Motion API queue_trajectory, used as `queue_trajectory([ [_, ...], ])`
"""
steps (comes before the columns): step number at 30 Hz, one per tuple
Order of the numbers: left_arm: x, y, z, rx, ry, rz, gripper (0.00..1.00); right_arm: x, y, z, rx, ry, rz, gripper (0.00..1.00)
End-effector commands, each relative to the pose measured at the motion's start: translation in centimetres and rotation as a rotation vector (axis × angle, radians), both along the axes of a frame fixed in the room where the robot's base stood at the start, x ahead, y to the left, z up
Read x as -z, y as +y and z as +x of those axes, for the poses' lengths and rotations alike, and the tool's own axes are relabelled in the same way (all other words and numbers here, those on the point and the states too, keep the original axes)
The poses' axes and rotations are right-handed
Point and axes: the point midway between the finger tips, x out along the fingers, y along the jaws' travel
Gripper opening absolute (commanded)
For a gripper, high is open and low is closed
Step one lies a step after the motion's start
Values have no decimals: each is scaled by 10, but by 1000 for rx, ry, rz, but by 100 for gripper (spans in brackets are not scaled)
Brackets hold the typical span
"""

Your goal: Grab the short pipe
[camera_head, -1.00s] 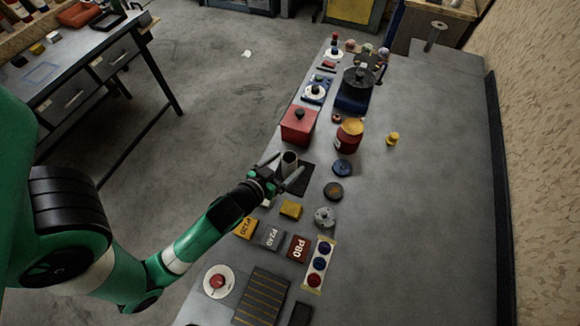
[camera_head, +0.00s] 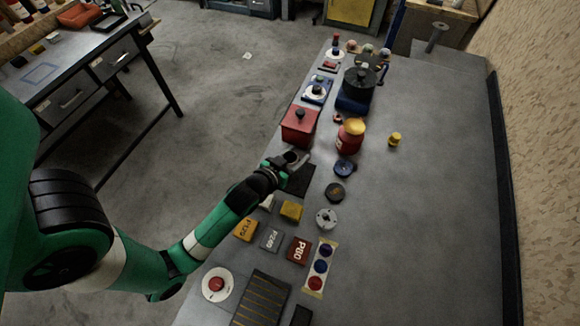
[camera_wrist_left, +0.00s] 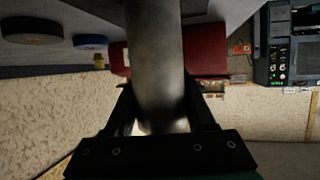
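The short pipe is a grey metal cylinder. In the left wrist view the short pipe (camera_wrist_left: 157,60) runs down the middle between my two dark fingers, which press close on both sides of it. In the head view my left gripper (camera_head: 294,162) is at the pipe, beside a black pad (camera_head: 301,181), and mostly hides it. My left gripper looks shut on the pipe. I cannot tell whether the pipe touches the table. My right gripper is not in view.
A red box (camera_head: 299,127) stands just behind the gripper, and a red jar with a yellow lid (camera_head: 349,138) is behind right. A yellow block (camera_head: 291,211) and labelled blocks (camera_head: 298,250) lie in front. The table's right side (camera_head: 430,220) is mostly clear.

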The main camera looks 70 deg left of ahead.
Motion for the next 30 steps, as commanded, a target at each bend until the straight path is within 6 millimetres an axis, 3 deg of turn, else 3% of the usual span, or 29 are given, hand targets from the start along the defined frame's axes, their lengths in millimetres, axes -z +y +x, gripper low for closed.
queue_trajectory([
  [1, 0, 0, 0, 0, 0, 0, 42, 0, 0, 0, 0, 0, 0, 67],
  [8, 0, 0, 0, 0, 0, 0, 0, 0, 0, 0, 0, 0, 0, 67],
  [22, -7, 0, 0, 0, -2, 2, 0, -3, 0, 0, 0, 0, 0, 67],
  [28, -36, 0, 1, 1, -6, 2, 0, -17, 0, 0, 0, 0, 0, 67],
  [30, -49, -12, -3, 7, -2, 2, 0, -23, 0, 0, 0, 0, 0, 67],
])
